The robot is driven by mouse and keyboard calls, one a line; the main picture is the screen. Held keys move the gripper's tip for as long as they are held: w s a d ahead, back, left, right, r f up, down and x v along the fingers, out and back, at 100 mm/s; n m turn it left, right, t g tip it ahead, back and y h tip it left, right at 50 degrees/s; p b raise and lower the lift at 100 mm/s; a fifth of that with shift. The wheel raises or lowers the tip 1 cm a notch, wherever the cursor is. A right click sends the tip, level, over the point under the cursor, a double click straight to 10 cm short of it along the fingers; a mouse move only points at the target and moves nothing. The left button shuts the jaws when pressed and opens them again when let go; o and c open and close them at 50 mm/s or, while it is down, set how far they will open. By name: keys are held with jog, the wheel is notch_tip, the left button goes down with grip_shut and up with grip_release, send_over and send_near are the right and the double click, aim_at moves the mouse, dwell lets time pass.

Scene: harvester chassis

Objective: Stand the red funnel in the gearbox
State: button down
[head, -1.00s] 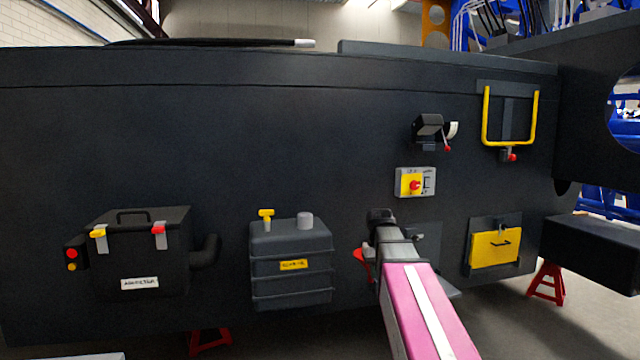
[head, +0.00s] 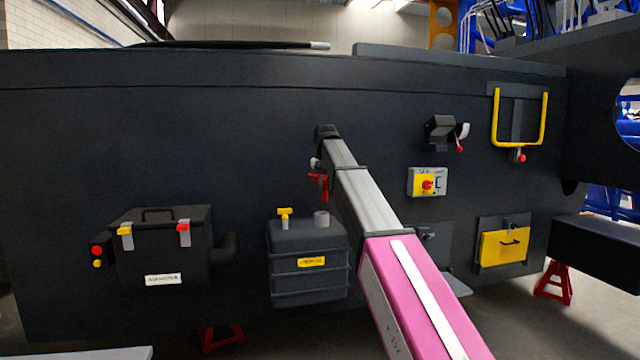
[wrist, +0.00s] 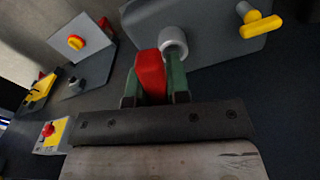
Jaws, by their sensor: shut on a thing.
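The gearbox is a dark grey ribbed tank (head: 308,284) on the chassis side, with a yellow label. A light grey open filler neck (head: 321,219) stands on its top, right of a yellow T-handle (head: 285,213). My gripper (head: 319,174) is shut on the red funnel (head: 319,186). In the head view the funnel shows above the neck, with a gap between. In the wrist view the red funnel (wrist: 150,75) sits between the greenish fingers, close beside the neck (wrist: 173,42) in the picture. The fingers hide part of the funnel.
A black box with latches (head: 165,250) and a bent pipe is left of the gearbox. A red-and-yellow switch (head: 427,184), a yellow panel (head: 504,245) and a yellow handle (head: 545,120) are at right. The chassis wall above the gearbox is bare.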

jog(key=shift+a+r, duration=0.55)
jog(key=shift+a, duration=0.1)
jog(key=shift+f, duration=5.05)
jog(key=c, duration=1)
grip_release()
